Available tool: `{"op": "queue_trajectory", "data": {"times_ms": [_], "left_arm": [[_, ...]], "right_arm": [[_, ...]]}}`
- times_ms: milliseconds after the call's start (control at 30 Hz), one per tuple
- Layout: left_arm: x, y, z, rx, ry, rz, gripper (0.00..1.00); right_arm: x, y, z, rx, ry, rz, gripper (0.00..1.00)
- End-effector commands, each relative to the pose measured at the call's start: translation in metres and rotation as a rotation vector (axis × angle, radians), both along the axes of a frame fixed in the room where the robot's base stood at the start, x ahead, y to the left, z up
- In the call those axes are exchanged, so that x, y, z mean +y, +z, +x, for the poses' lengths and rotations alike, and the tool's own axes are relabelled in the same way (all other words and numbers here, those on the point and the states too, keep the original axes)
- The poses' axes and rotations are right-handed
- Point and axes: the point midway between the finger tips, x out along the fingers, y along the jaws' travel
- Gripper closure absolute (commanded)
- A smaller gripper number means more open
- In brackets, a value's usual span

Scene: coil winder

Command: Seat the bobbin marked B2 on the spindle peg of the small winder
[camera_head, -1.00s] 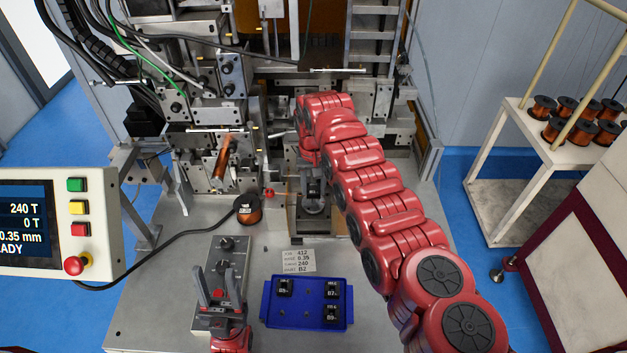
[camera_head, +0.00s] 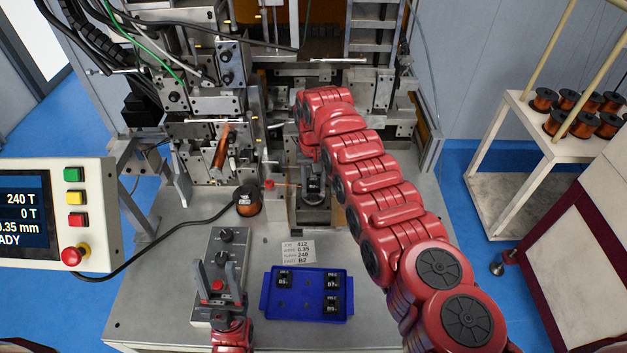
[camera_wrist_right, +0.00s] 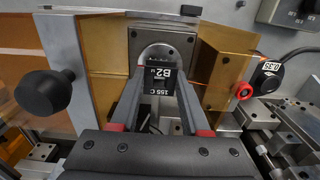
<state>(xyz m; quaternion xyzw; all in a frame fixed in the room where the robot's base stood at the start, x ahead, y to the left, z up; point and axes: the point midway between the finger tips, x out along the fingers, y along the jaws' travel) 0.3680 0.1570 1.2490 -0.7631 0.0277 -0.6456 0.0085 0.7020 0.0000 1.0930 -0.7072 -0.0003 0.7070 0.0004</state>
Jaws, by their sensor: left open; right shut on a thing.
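The black bobbin marked B2 (camera_wrist_right: 160,78) is between the fingers of my right gripper (camera_wrist_right: 158,88), which is shut on it, in the right wrist view. Its label reads upside down. The bobbin is in front of a grey rounded plate (camera_wrist_right: 158,50) of the small winder. The spindle peg does not show, and I cannot tell whether the bobbin touches it. In the head view my right gripper (camera_head: 313,188) is at the winder, partly covered by my red arm. My left gripper (camera_head: 222,268) is open and empty above the grey control box.
A blue tray (camera_head: 287,310) holds three black bobbins. A job card (camera_head: 297,252) reading B2 lies behind it. A copper wire spool (camera_head: 247,200) stands left of the winder. Gold guards (camera_wrist_right: 232,65) and a black knob (camera_wrist_right: 42,92) flank my right gripper. The control panel (camera_head: 75,215) is at left.

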Motion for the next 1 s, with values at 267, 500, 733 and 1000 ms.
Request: {"op": "queue_trajectory", "data": {"times_ms": [267,500,733,1000], "left_arm": [[0.0,-0.009,0.0,0.0,0.0,0.0,0.5],[0.0,-0.011,0.0,0.0,0.0,0.0,0.5],[0.0,-0.011,0.0,0.0,0.0,0.0,0.5],[0.0,-0.009,0.0,0.0,0.0,0.0,0.5]], "right_arm": [[0.0,-0.01,0.0,0.0,0.0,0.0,1.0],[0.0,-0.013,0.0,0.0,0.0,0.0,0.43],[0.0,-0.013,0.0,0.0,0.0,0.0,0.19],[0.0,-0.01,0.0,0.0,0.0,0.0,0.19]]}}
